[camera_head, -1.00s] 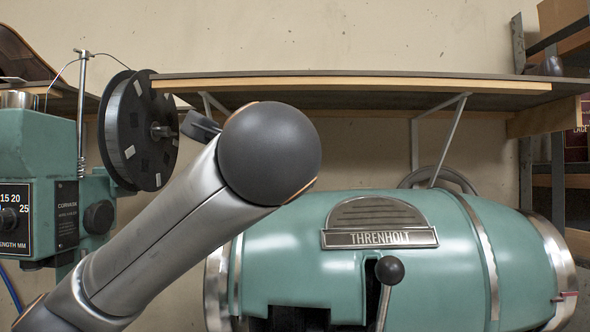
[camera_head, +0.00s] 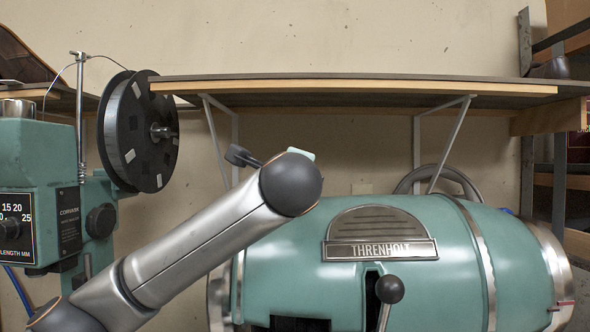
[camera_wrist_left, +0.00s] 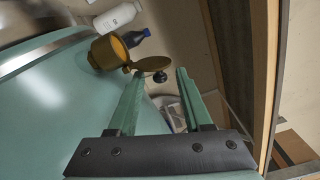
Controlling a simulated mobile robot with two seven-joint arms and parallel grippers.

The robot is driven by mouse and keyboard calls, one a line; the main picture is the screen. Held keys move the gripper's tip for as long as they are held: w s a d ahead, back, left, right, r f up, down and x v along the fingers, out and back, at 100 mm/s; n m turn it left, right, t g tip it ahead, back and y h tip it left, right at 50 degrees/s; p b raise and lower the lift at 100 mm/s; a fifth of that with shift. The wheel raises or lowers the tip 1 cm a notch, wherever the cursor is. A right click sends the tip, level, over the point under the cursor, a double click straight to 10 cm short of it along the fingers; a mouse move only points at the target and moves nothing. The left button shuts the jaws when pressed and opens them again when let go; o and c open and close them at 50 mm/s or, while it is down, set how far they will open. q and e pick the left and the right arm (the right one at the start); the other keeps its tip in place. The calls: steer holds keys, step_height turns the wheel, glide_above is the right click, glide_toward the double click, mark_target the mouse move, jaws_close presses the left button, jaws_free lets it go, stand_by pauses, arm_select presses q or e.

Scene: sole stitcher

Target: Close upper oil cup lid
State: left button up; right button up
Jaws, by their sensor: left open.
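The brass oil cup (camera_wrist_left: 104,52) stands on the curved green machine housing in the left wrist view. Its round brass lid (camera_wrist_left: 152,64) is swung out to the side of the cup, so the cup is open. My left gripper (camera_wrist_left: 160,74) is open, with its two green fingers pointing toward the lid. The lid appears between and just beyond the fingertips; I cannot tell whether they touch it. In the head view my left arm reaches in front of the machine, and the cup and fingers cannot be made out. My right gripper is out of view.
The green machine body (camera_head: 420,225) with a THRENHOLT plate fills the lower right. A black-knobbed lever (camera_head: 389,290) rises in front of it. A shelf (camera_head: 350,87) spans behind. A black spool (camera_head: 140,131) stands left. A white bottle (camera_wrist_left: 117,17) and dark blue bottle (camera_wrist_left: 136,38) lie beyond the cup.

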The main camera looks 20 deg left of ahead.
arm_select(q)
steer(key=shift+c, duration=0.2)
jaws_close()
stand_by(0.4)
